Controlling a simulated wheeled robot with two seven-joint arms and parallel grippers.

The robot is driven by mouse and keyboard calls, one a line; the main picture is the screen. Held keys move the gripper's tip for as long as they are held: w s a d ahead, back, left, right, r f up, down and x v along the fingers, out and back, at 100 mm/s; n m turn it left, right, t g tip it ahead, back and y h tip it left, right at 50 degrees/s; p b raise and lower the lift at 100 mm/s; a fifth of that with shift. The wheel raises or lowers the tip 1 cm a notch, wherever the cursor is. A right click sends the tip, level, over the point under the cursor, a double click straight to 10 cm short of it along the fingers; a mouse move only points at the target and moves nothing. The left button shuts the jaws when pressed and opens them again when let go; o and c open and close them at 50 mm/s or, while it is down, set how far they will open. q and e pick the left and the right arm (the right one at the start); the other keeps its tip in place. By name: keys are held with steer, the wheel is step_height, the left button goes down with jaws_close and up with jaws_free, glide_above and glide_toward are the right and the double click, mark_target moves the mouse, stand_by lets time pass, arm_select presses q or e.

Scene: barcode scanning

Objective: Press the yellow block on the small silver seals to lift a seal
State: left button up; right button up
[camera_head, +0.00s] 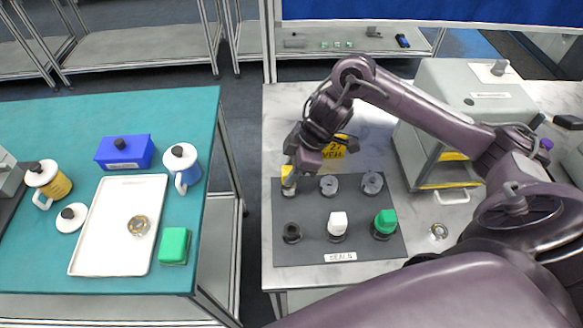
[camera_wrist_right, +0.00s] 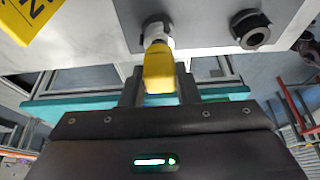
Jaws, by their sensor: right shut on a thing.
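My right gripper (camera_head: 296,166) is shut on the yellow block (camera_head: 287,172) at the back left corner of the dark mat (camera_head: 308,253). In the right wrist view the yellow block (camera_wrist_right: 158,72) sits between the fingers of my right gripper (camera_wrist_right: 160,88). A whitish silver piece (camera_wrist_right: 157,32) shows at the block's far end, by a dark round holder (camera_wrist_right: 152,20); whether they touch is hard to tell. Two small grey round pieces, one in the middle (camera_head: 329,185) and one at right (camera_head: 372,183), stand in the mat's back row. My left gripper is out of view.
The mat's front row has a dark round holder (camera_head: 292,233), a white block (camera_head: 337,222) and a green block (camera_head: 384,222). A grey cabinet (camera_head: 465,105) stands behind at right. A separate teal table (camera_head: 60,245) at left holds a white tray (camera_head: 105,250).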

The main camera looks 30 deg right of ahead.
steer(key=shift+f, duration=0.75)
stand_by(0.5)
steer(key=shift+s+f+b, duration=0.2)
steer(key=shift+b, duration=0.1)
stand_by(0.8)
steer(key=shift+r, duration=0.1)
steer(key=shift+w+r+p, duration=0.2)
steer(key=shift+r+p, duration=3.4)
steer(key=shift+p, duration=0.3)
